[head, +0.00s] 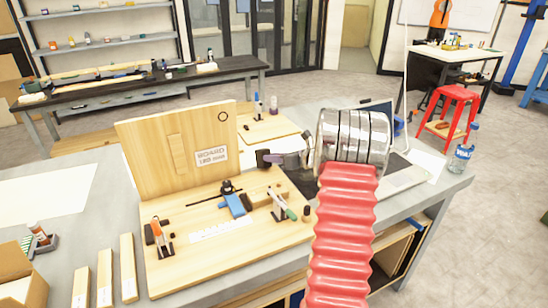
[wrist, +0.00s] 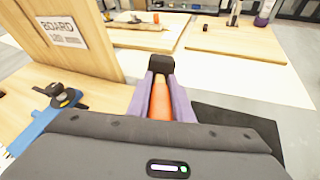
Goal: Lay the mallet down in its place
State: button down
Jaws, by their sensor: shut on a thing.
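In the wrist view, my gripper (wrist: 161,78) has its two purple fingers closed on the mallet. The mallet's orange handle (wrist: 160,100) lies between the fingers, and its black head (wrist: 161,63) shows beyond the fingertips. In the head view my gripper (head: 268,158) is over the right part of the workbench, to the right of the upright wooden board (head: 160,135). The mallet is too small and hidden to make out there. A flat wooden board (head: 190,265) lies in front, holding several tools. I cannot tell which spot is the mallet's place.
The flat board bears a blue tool (head: 235,205), a green-handled tool (head: 280,203), an orange-handled tool (head: 157,230) and a white label strip (head: 220,230). A second board (head: 262,128) with bottles lies behind. A laptop (head: 405,178) and a water bottle (head: 463,155) are at the right.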

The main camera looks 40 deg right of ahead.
jog(key=c, duration=1.6)
grip_release()
jog(key=shift+f, duration=0.1)
jog(key=shift+r, duration=0.45)
jog(key=shift+s+d+r, duration=0.1)
jog(key=shift+s+r, duration=0.15)
jog(key=v, duration=1.1)
jog(key=shift+s, duration=0.2)
jog(key=shift+r, duration=0.1)
